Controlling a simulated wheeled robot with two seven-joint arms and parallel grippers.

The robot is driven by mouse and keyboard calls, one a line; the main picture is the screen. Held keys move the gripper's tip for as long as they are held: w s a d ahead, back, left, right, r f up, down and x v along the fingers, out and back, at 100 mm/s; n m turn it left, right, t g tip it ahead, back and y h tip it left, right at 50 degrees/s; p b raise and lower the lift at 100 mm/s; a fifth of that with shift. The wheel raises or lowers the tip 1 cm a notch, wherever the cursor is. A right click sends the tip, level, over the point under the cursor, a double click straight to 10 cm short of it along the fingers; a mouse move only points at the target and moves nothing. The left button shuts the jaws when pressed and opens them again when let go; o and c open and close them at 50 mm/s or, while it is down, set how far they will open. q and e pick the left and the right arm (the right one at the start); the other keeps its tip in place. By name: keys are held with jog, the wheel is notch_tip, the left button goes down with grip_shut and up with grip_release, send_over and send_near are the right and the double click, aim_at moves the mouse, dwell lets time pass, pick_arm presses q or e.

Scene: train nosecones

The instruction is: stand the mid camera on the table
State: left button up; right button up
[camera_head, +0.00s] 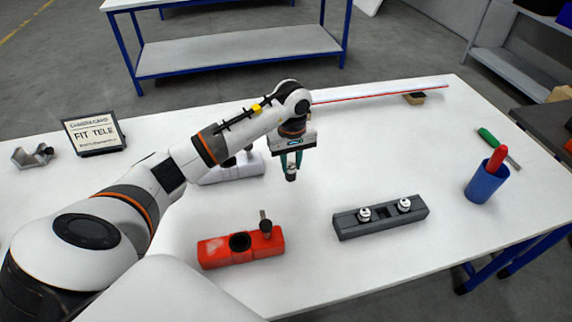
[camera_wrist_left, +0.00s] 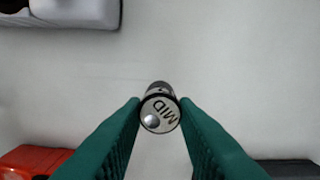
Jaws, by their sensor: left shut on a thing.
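In the head view, my left gripper (camera_head: 291,160) points down over the middle of the table, and the camera's dark lower end (camera_head: 291,174) shows below the fingers. I cannot tell whether it touches the white table (camera_head: 330,280). My right gripper is not in view.
A red block (camera_head: 217,253) with a hole and a knob stands in front. A dark grey block (camera_head: 383,222) holds two pale round pieces. A white block (camera_head: 225,173) is partly behind my arm. A sign (camera_head: 93,133) reads "FIT TELE". A blue cup (camera_head: 485,184) stands right.

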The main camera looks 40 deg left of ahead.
aim_at(291, 174)
pick_arm(q)
jog(key=shift+f, duration=0.7)
notch_tip(291, 174, down, 3)
jog(key=shift+p, duration=0.6)
jog(key=shift+f, duration=0.35)
jog(key=o, duration=1)
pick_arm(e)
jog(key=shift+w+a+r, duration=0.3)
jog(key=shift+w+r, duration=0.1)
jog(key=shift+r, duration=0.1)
